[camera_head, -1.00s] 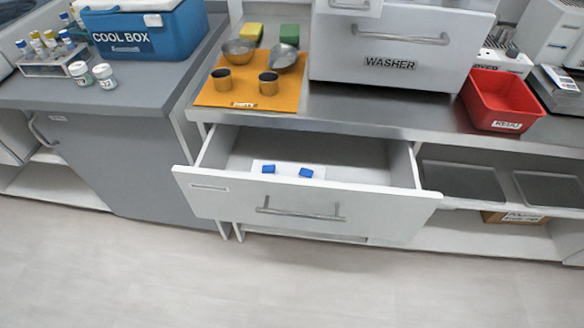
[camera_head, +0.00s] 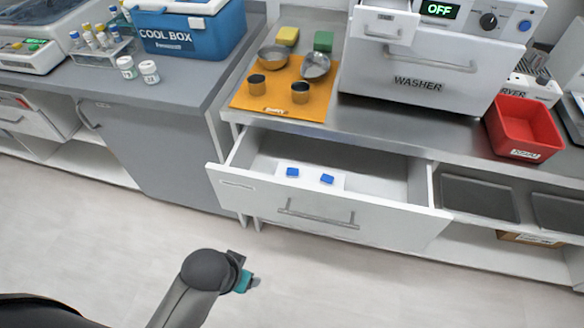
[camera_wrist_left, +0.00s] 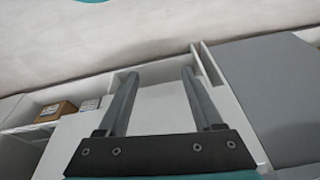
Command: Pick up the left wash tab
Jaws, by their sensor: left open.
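Two small blue wash tabs lie on a white sheet (camera_head: 310,178) in the open drawer (camera_head: 380,180). The left wash tab (camera_head: 292,172) is a little apart from the right one (camera_head: 327,179). My left gripper (camera_head: 247,281) comes in at the bottom of the head view, in front of and below the drawer, well away from the tabs. In the left wrist view its two fingers (camera_wrist_left: 155,88) are spread with nothing between them. The tabs cannot be made out in that view. My right gripper is not in view.
The drawer's front panel (camera_head: 330,213) stands out below the counter. Above it are an orange mat (camera_head: 270,108) with bowls and cups, and a washer (camera_head: 425,75). A blue cool box (camera_head: 190,30) and a red bin (camera_head: 523,125) stand either side. The floor in front is clear.

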